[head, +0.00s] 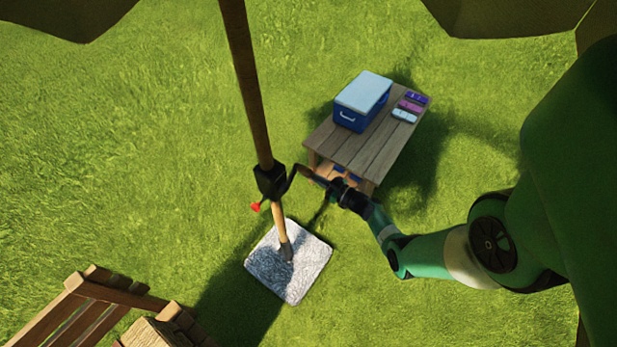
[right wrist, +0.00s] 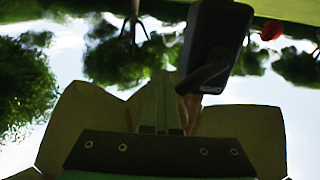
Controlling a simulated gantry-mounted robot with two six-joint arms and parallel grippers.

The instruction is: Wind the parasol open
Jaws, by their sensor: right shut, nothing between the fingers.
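The parasol's brown pole (head: 247,80) stands in the white stone base (head: 290,272). A black crank housing (head: 270,181) sits low on the pole, with a red knob (head: 255,207) at its side. The dark crank arm (head: 292,176) reaches right to a brown handle (head: 312,175). My right gripper (head: 335,186) is shut and empty, close to the handle's outer end; contact is unclear. The right wrist view shows the housing (right wrist: 217,45), the red knob (right wrist: 271,31) and the shut fingers (right wrist: 160,103). Canopy panels (head: 510,15) show along the top. My left gripper is out of view.
A wooden table (head: 347,151) stands behind my right gripper. It carries a blue cooler (head: 362,102) and several small coloured packs (head: 411,106). Wooden furniture (head: 95,310) is at the lower left. Open grass (head: 130,150) lies left of the pole.

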